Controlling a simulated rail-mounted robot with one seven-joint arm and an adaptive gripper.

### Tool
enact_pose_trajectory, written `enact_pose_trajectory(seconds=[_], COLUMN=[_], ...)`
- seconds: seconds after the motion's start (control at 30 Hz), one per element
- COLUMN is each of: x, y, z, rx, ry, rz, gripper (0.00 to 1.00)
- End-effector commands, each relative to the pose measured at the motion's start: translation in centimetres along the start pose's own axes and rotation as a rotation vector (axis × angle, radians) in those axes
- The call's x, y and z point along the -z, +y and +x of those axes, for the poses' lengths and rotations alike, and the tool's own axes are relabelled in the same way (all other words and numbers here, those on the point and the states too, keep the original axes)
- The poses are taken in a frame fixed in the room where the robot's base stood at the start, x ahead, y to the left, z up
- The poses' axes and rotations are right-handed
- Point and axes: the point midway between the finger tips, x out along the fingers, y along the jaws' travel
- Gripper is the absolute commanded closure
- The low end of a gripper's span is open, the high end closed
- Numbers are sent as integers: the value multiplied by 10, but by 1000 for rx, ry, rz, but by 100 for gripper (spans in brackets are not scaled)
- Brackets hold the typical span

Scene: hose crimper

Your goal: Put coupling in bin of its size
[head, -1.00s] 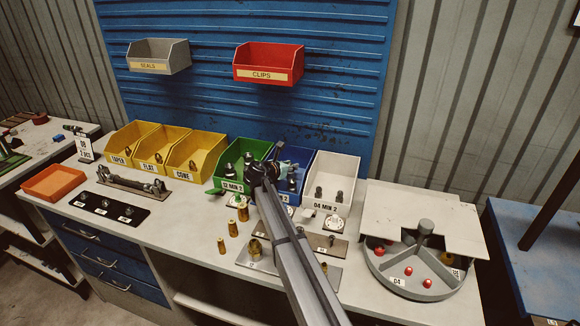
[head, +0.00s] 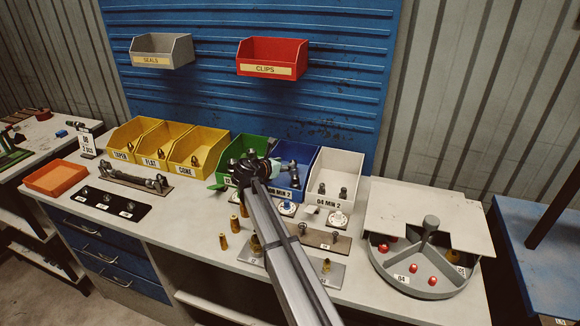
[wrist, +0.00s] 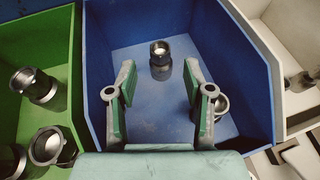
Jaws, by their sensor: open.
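My gripper (wrist: 159,78) is open over the blue bin (wrist: 235,50), seen in the wrist view. One dark metal coupling (wrist: 160,60) stands upright in the bin, beyond and between the fingertips, apart from them. A second coupling (wrist: 220,104) shows beside the right finger, which partly hides it. Nothing is held between the fingers. In the head view, my gripper (head: 272,167) is at the left side of the blue bin (head: 312,158), whose label is partly covered by my arm. The green bin (head: 258,146) and white bin (head: 346,165) flank it.
Several couplings (wrist: 40,85) lie in the green bin. Yellow bins (head: 197,150) stand to the left. Brass fittings (head: 223,241), plates and gauges stand in front of the bins. A round divided tray (head: 425,290) is at right. Bin walls stand close around my gripper.

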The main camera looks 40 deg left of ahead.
Motion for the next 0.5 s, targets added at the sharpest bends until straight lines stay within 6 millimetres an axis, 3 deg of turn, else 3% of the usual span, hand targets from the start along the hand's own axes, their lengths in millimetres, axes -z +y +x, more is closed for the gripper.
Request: enact_pose_trajectory(seconds=[0.2, 0.5], x=[2, 1], y=[-1, 0], z=[-36, -50], rx=[-1, 0], ry=[0, 1], rz=[1, 0], gripper=[48, 48])
